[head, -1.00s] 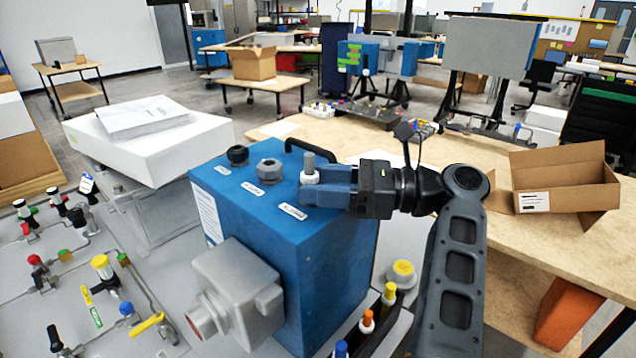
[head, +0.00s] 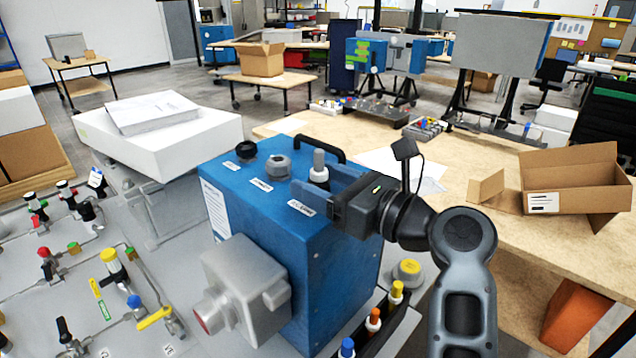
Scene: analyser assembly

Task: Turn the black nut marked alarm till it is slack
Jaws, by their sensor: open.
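A blue box (head: 325,265) carries three fittings in a row on its top. A black nut (head: 246,151) is at the far left, with a small white label (head: 232,166) in front. A grey nut (head: 277,167) is in the middle. A grey post with a white collar (head: 319,166) is on the right. The label lettering is too small to read surely, so I cannot confirm which says alarm. My gripper (head: 317,182) is open, its blue fingers beside the right-hand post's base, apart from the black nut. The fingers partly hide that base.
A black handle (head: 322,146) arches behind the fittings. A grey housing (head: 245,288) with a red-ended knob juts from the box's front. A panel of valves (head: 60,285) lies left, a white carton (head: 160,140) behind left. Bottles in a black holder stand front right.

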